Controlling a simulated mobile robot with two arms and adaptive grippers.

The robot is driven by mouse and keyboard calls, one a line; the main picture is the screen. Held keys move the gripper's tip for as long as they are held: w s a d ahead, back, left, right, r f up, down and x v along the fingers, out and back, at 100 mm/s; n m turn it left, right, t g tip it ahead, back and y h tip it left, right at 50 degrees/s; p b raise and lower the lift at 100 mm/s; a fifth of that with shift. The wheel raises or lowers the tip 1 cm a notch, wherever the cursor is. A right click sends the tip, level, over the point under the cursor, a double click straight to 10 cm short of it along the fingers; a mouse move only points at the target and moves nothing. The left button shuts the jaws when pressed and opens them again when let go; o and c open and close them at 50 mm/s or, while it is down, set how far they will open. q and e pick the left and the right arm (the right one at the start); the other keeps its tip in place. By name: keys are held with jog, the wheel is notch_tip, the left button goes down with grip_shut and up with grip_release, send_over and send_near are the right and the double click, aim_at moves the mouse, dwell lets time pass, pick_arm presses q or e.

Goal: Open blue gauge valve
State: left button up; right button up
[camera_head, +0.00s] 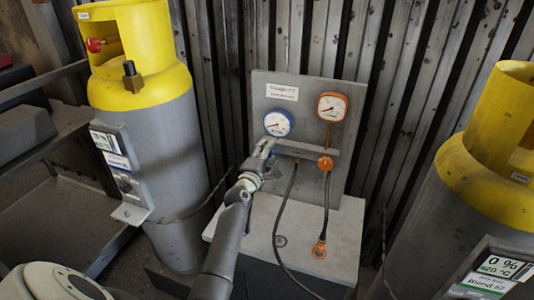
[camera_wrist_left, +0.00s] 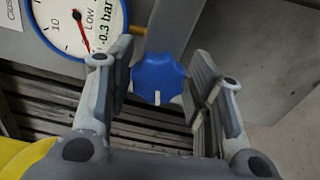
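The blue gauge valve knob (camera_wrist_left: 159,77) shows in the left wrist view, between the fingers of my left gripper (camera_wrist_left: 165,88). The fingers are open, one on each side, with a visible gap to the knob on the right. A white mark shows on the knob's lower edge. The blue-rimmed gauge (camera_wrist_left: 78,22) beside it reads -0.3 bar. In the head view the blue gauge (camera_head: 278,123) sits on the grey panel (camera_head: 300,88), with my left gripper (camera_head: 268,146) just below it, hiding the blue knob. My right gripper is not in view.
An orange gauge (camera_head: 332,106) and orange valve knob (camera_head: 325,163) are to the right on the panel. Hoses hang below, one ending at an orange fitting (camera_head: 319,250). Yellow-topped grey cylinders stand left (camera_head: 165,140) and right (camera_head: 440,215). A corrugated wall is behind.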

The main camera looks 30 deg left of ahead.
pick_arm(q)
jog(key=shift+o, duration=0.9)
jog(key=v, duration=1.2)
